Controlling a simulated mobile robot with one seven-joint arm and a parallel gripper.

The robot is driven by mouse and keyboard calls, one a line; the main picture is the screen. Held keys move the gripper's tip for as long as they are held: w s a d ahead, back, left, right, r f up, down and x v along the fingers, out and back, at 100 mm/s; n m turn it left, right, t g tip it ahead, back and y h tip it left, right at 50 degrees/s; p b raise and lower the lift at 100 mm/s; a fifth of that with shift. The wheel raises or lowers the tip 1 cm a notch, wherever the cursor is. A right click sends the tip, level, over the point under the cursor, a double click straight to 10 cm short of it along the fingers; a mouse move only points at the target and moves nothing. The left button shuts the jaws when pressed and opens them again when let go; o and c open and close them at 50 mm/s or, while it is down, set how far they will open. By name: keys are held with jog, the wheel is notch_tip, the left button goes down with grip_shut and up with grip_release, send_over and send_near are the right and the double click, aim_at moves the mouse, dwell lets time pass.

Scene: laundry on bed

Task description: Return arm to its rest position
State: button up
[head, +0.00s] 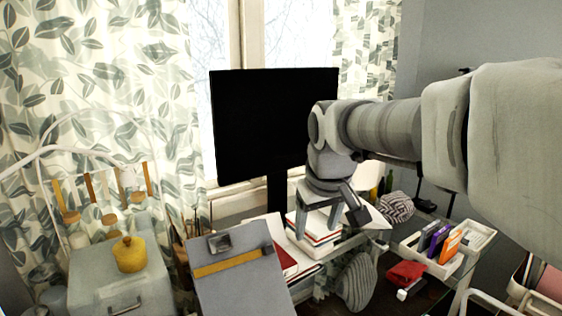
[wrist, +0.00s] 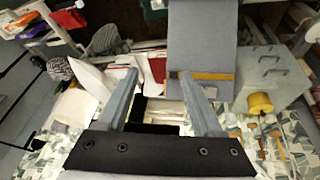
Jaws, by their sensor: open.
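My gripper (head: 318,224) hangs from my arm, fingers pointing down, above the desk with the stack of books (head: 318,232). In the wrist view my gripper (wrist: 158,74) has its two fingers spread wide apart, with nothing held between them. Books and papers show beyond and between the fingers. My arm stretches in from the right of the head view and covers part of the wall and desk. Whether the fingertips touch the books cannot be told.
A black monitor (head: 262,125) stands just behind my gripper. A grey board with a yellow strip (head: 240,285) is in front, left. A yellow pot (head: 129,254) sits on a grey cabinet (head: 120,283). A white tray (head: 478,236) with colored items and a red cloth (head: 405,273) are right.

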jog(key=s+d+f+m, duration=0.2)
jog(key=s+d, duration=0.1)
jog(key=s, duration=0.6)
jog(key=s+d+f+m, duration=0.1)
jog(key=s+d+f, duration=0.2)
jog(key=s, duration=0.7)
jog(key=shift+s+d+f+m+t, duration=0.15)
jog(key=shift+s+d+m+t, duration=0.2)
jog(key=shift+d, duration=0.4)
jog(key=shift+w, duration=0.15)
